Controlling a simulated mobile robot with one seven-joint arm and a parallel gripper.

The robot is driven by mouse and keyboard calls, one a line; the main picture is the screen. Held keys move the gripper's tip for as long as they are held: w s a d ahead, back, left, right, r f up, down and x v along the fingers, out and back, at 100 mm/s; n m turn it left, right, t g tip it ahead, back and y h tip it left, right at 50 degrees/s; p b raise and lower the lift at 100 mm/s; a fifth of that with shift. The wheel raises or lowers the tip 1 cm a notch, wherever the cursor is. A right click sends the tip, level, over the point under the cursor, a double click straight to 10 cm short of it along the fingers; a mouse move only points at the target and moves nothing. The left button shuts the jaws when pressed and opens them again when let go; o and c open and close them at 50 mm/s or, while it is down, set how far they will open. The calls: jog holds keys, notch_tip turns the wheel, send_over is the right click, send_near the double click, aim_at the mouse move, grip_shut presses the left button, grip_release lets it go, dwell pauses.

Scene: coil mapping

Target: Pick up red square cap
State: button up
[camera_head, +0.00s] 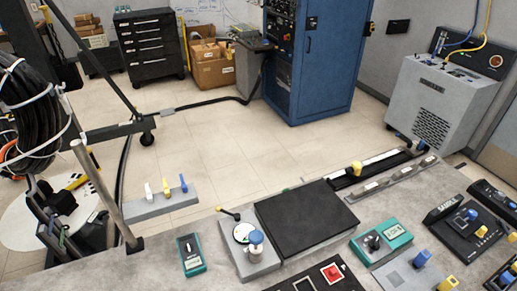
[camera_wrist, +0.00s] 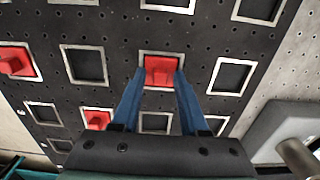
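In the wrist view, a red square cap (camera_wrist: 161,70) sits in a metal-rimmed square frame on a dark perforated board (camera_wrist: 115,88). My gripper (camera_wrist: 160,74) has its two blue fingers apart, one on each side of this cap. The fingertips overlap the frame's sides. Whether they touch the cap cannot be told. Two other red caps show: one at the far left (camera_wrist: 16,62) and one lower left (camera_wrist: 97,120). In the head view, a red square piece (camera_head: 332,272) sits on a black panel at the bottom edge. My gripper is outside the head view.
Several square frames without caps (camera_wrist: 86,65) surround the cap. A grey rounded block (camera_wrist: 285,130) and a metal post stand at the right of the wrist view. In the head view, the grey bench carries a black plate (camera_head: 305,220), teal meters (camera_head: 190,255) and several coloured knobs.

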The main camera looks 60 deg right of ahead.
grip_shut()
jog(key=shift+r, duration=0.1)
